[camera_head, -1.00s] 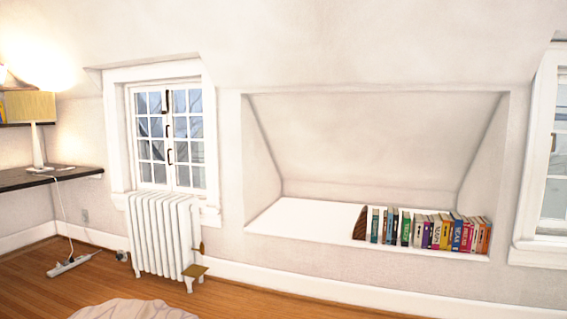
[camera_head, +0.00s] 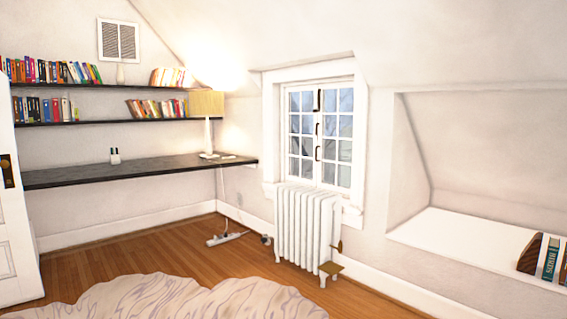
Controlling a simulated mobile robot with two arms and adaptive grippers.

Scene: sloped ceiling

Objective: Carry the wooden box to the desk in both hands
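The desk (camera_head: 120,172) is a long dark wall-mounted top at the left, below two dark shelves. A lit lamp (camera_head: 207,110) stands at its right end and a small dark and white item (camera_head: 115,156) sits near its middle. Most of the desk top is bare. I see no wooden box in this view. Neither of my grippers is in view, so I cannot see what they hold.
A pale patterned rug (camera_head: 170,298) lies on the wooden floor in front. A white door (camera_head: 15,235) stands at the left edge. A white radiator (camera_head: 305,230) stands under the window. A power strip (camera_head: 226,238) lies near the wall. Bare floor (camera_head: 150,250) runs before the desk.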

